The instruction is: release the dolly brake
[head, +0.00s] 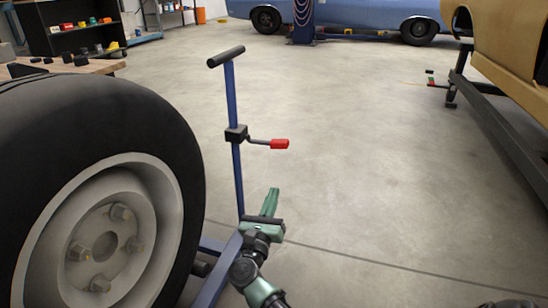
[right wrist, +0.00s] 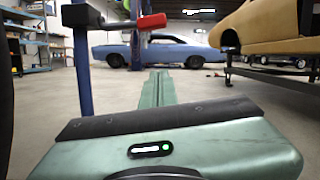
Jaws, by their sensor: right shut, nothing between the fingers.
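The blue dolly post (head: 237,175) stands upright, with a black crossbar handle (head: 226,57) at its top. A black block (head: 236,133) on the post carries a brake lever with a red grip (head: 279,144), pointing right. In the right wrist view the red grip (right wrist: 152,21) is at the upper middle, beyond and above my fingers. My right gripper (head: 271,202) is shut and empty, below the red grip and apart from it, just right of the post. It also shows in the right wrist view (right wrist: 160,88). My left gripper is not in view.
A large wheel (head: 105,200) with a black tyre stands left of the post, by the dolly's blue base (head: 215,270). A tan car body (head: 510,45) on a dark frame is at right. A blue car (head: 350,12) is behind. The floor between is clear.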

